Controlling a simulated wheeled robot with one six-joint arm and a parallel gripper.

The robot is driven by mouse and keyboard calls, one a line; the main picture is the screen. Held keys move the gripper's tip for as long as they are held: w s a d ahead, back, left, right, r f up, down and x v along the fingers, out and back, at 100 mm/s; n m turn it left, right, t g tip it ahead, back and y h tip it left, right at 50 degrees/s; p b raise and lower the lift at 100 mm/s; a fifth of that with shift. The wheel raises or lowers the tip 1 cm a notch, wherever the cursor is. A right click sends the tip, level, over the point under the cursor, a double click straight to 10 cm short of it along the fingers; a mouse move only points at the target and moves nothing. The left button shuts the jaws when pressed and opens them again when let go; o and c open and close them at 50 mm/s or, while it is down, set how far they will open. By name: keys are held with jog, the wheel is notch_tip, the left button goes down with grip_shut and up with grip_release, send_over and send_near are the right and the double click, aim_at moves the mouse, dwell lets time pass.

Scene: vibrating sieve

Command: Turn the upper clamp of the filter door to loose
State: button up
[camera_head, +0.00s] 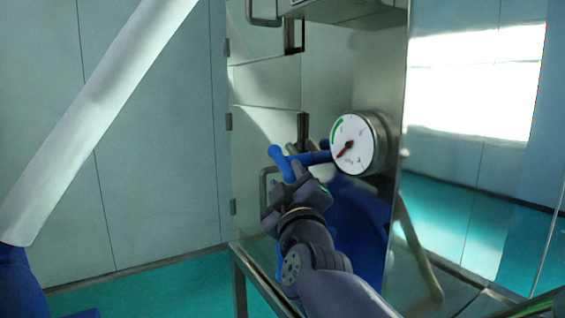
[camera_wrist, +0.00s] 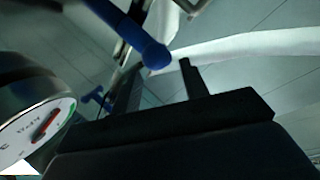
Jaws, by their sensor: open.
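A blue clamp handle (camera_head: 278,162) stands out from the steel cabinet, left of the round gauge, with a blue bar running right behind the gauge. I take it to be the upper clamp of the filter door. My gripper (camera_head: 296,183) is just below it, fingers pointing up toward it. In the wrist view a blue rod with a rounded end (camera_wrist: 153,54) reaches down from the top to near the fingertips. My gripper's fingers (camera_wrist: 162,67) are apart there, with nothing shut between them. Whether the rod touches a finger, I cannot tell. The clamp's base is hidden.
The white-faced gauge (camera_head: 352,144) is close on the right; it also shows in the wrist view (camera_wrist: 38,125). A smaller blue part (camera_wrist: 94,97) lies farther off. A thick white pipe (camera_head: 100,115) slants at left. Pale wall panels (camera_head: 150,150) stand behind.

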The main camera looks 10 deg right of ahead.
aim_at(284, 170)
jog(key=x, duration=0.6)
jog(key=shift+w+p, duration=0.3)
jog(key=shift+p, duration=0.05)
grip_shut()
